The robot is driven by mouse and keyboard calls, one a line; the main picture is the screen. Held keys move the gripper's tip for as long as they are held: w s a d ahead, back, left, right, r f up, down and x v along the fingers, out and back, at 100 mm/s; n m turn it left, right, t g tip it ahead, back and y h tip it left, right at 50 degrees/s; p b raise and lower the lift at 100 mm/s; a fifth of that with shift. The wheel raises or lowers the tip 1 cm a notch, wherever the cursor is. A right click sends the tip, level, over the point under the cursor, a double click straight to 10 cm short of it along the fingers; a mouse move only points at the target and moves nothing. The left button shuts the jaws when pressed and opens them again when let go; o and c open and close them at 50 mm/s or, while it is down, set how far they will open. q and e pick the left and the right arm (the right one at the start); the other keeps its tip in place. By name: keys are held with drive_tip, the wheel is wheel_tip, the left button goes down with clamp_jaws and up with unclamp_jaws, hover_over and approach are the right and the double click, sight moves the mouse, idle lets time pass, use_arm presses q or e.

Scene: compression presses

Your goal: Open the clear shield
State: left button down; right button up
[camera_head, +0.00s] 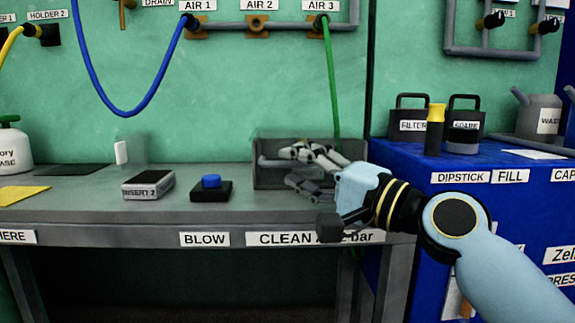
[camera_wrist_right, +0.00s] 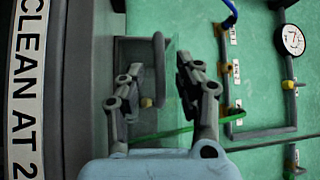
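The clear shield (camera_head: 268,172) appears as a see-through grey box front at the back of the bench, above the "CLEAN" label. In the right wrist view, a see-through panel (camera_wrist_right: 172,48) with a grey bar handle (camera_wrist_right: 158,62) shows between the fingers. My right gripper (camera_head: 289,166) is in front of the box, its fingers spread one above the other; in its wrist view the fingers (camera_wrist_right: 155,80) are apart, with the bar in the gap. I cannot tell whether a finger touches the bar. My left gripper is not in view.
On the bench (camera_head: 100,212) left of the box are a blue push button (camera_head: 211,182), an "INSERT 2" block (camera_head: 149,185) and a white piece (camera_head: 121,153). A green hose (camera_head: 331,85) hangs down to the box. A blue cabinet (camera_head: 405,165) stands right.

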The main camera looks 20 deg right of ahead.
drive_tip(key=shift+x, duration=1.25)
clamp_jaws()
drive_tip(key=shift+f, duration=0.1)
